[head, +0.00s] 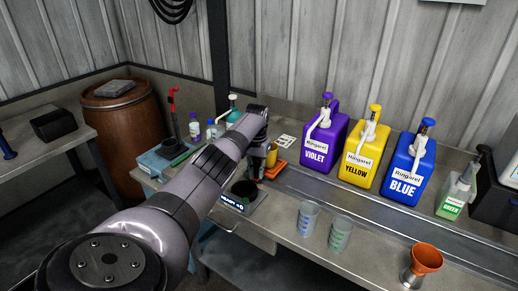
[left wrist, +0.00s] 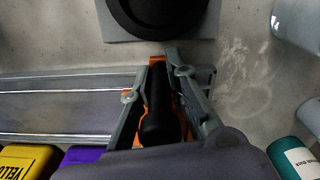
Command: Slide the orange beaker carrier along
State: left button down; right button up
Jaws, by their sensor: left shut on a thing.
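The orange beaker carrier (head: 277,171) sits on the counter, at the left end of the metal rail (head: 345,205), with a yellow-orange beaker (head: 272,155) on it. My left gripper (head: 258,172) is at the carrier's left side and partly hides it. In the left wrist view, the fingers of my left gripper (left wrist: 158,75) are shut about a black handle (left wrist: 160,122), with orange carrier parts (left wrist: 157,62) showing between and beside them. The rail (left wrist: 65,100) extends away to the left there. My right gripper is in neither view.
A scale with a black plate (head: 243,190) stands just in front of the gripper. Violet (head: 322,140), yellow (head: 364,150) and blue (head: 407,168) dispensers stand behind the rail. Two clear beakers (head: 308,218) (head: 340,233) and an orange funnel (head: 426,260) stand near the front edge.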

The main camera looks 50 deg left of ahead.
pick_arm(q)
jog(key=shift+a+r, duration=0.2)
jog(key=shift+w, duration=0.1)
jog(key=c, duration=1.9)
grip_release()
jog(key=shift+a, duration=0.1)
jog(key=o, duration=0.4)
jog(key=shift+a+f, duration=0.1)
jog(key=shift+c, duration=0.2)
notch_tip(320, 180, up, 12)
